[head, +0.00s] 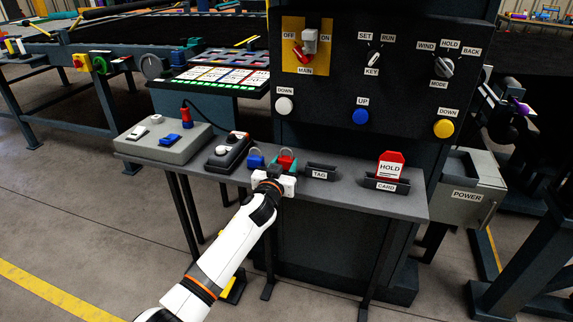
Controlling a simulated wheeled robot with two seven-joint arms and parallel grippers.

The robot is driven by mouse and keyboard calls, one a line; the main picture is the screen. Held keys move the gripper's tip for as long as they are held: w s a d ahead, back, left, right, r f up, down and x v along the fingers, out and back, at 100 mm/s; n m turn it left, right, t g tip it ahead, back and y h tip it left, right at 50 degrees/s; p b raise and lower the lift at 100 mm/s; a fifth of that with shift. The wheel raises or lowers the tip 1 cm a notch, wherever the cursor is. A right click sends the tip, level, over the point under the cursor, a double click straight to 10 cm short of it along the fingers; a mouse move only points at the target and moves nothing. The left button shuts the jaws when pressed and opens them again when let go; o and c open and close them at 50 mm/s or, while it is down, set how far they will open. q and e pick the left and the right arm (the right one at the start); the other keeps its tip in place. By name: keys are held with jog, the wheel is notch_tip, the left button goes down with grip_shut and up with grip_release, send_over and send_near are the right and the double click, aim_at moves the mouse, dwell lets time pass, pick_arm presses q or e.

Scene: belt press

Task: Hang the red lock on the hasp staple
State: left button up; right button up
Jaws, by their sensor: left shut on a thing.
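The red lock (287,160) with its thin shackle is at the front shelf, just beyond my left gripper (281,168). The gripper is shut on the red lock, and its fingers hide part of the lock's body. I cannot tell whether the lock still touches the shelf. The MAIN switch (309,42), grey with a red part, sits on a yellow plate (290,35) on the dark panel above. The hasp staple is too small to make out for certain there. My right gripper is not in view.
A blue lock (256,161) stands just left of the red one on the grey shelf (345,198). A TAG holder (320,173) and a red HOLD card (390,164) are to the right. A dark box with a white button (222,151) is left. Air before the panel is clear.

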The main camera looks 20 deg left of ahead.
pick_arm(q)
jog(key=shift+r+p, duration=0.3)
jog(key=shift+r, duration=0.2)
jog(key=shift+s+p, duration=0.85)
jog(key=shift+s, duration=0.7)
jog(key=s+p, duration=0.3)
jog(key=s, duration=0.6)
jog(key=shift+a, duration=0.2)
dwell(0.6)
